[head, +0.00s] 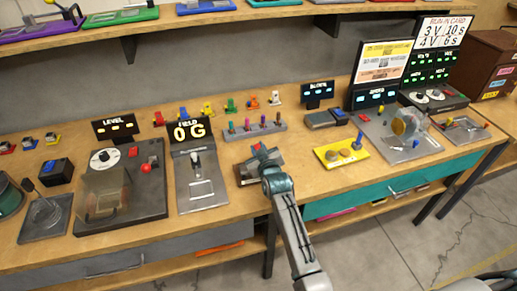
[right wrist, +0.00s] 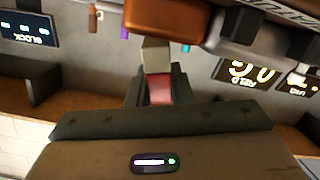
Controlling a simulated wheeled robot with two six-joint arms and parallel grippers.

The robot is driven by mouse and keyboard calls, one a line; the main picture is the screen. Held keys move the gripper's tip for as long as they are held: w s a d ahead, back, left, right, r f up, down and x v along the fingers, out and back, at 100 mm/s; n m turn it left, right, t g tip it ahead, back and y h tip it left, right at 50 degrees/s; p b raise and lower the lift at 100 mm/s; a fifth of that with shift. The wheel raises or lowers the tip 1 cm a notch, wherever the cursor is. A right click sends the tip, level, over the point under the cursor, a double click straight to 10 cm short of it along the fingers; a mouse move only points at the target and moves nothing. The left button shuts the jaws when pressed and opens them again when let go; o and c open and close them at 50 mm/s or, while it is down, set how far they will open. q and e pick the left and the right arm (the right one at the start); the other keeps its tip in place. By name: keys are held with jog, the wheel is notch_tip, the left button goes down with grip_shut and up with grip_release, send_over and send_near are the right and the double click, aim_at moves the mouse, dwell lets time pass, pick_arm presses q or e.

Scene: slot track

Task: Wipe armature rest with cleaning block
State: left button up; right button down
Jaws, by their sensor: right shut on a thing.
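My right gripper (head: 262,156) reaches in from the bottom of the head view, over a small grey stand (head: 246,174) in the middle of the bench. In the right wrist view the right gripper (right wrist: 160,88) is shut on a small block (right wrist: 160,90), red with a pale grey-beige part beyond the fingers. I take it as the cleaning block. A copper-brown rounded part (right wrist: 165,16) is close beyond the block; whether they touch I cannot tell. The armature rest is not clearly told apart; my gripper hides much of the stand. My left gripper is not in view.
A rack of coloured pegs (head: 255,131) stands just behind the gripper. The 0 G field panel (head: 192,132) is to its left. A yellow tray (head: 342,153) is to its right.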

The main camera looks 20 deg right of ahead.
jog(key=shift+s+r+p, duration=0.1)
jog(key=shift+s+p, duration=1.6)
jog(key=shift+s, duration=0.9)
jog(key=shift+a, duration=0.15)
jog(key=shift+w+f+b, duration=0.2)
jog(key=shift+w+b, duration=0.15)
jog(key=shift+w, duration=0.55)
jog(key=shift+w+b, duration=0.6)
jog(key=shift+w, duration=0.8)
jog(key=shift+w+r, duration=0.1)
jog(key=shift+w, duration=0.45)
jog(key=shift+s+r+p, duration=0.1)
jog(key=shift+s+p, duration=0.7)
jog(key=shift+s, duration=0.05)
jog(key=shift+s+p, duration=0.3)
jog(key=shift+s, duration=0.4)
jog(key=shift+s+p, duration=0.7)
jog(key=shift+s, duration=0.65)
jog(key=shift+w+p, duration=0.1)
jog(key=shift+p, duration=0.2)
